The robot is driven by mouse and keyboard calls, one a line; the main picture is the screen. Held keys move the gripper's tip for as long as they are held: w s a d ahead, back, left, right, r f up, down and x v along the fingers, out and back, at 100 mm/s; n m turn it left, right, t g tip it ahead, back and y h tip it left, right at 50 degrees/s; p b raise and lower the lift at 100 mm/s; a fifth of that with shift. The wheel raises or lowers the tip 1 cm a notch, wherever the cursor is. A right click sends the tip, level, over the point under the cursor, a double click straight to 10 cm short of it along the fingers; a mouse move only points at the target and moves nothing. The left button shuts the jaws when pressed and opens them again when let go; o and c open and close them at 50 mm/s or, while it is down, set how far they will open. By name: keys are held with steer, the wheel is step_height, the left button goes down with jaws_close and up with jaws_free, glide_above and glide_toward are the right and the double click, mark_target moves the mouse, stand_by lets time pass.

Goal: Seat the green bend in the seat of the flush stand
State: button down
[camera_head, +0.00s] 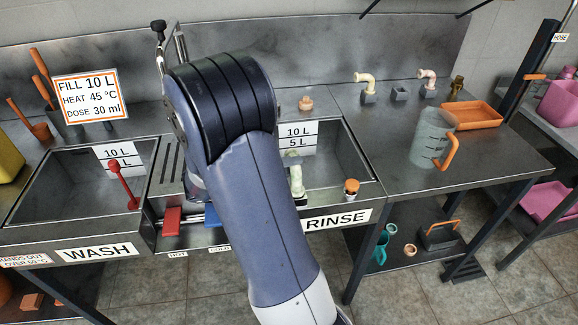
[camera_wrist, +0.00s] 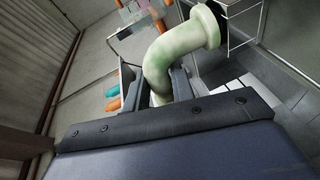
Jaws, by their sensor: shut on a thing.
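The pale green bend (camera_wrist: 178,55) is gripped between the two fingers of my gripper (camera_wrist: 158,86) in the wrist view, its flanged end up and to the right. In the head view the bend (camera_head: 296,180) shows just right of my arm, over the rinse basin; my gripper is hidden behind the arm there. On the right worktop stand several small grey seats: one holds a cream bend (camera_head: 366,83), one holds a pinkish bend (camera_head: 428,80), and the middle seat (camera_head: 400,93) between them looks empty. The held bend is apart from them.
A clear jug (camera_head: 431,138) with an orange handle and an orange tray (camera_head: 471,115) stand on the right worktop. The rinse basin rim (camera_head: 357,139) lies between the bend and that worktop. An orange-topped bottle (camera_head: 351,188) stands at the basin's front edge.

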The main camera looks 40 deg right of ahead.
steer(key=shift+f, duration=0.15)
steer(key=c, duration=1.1)
jaws_free()
steer(key=b+v, duration=0.1)
steer(key=v, duration=1)
steer(key=shift+s, duration=0.1)
steer(key=shift+d, duration=0.15)
steer(key=p+x, duration=0.1)
steer(key=x, duration=0.9)
steer(key=shift+s+d, duration=0.1)
steer(key=shift+d, duration=0.1)
steer(key=shift+d+r+p, duration=0.1)
steer(key=shift+r+p, duration=0.35)
steer(key=shift+p, duration=0.05)
steer(key=shift+r, duration=0.1)
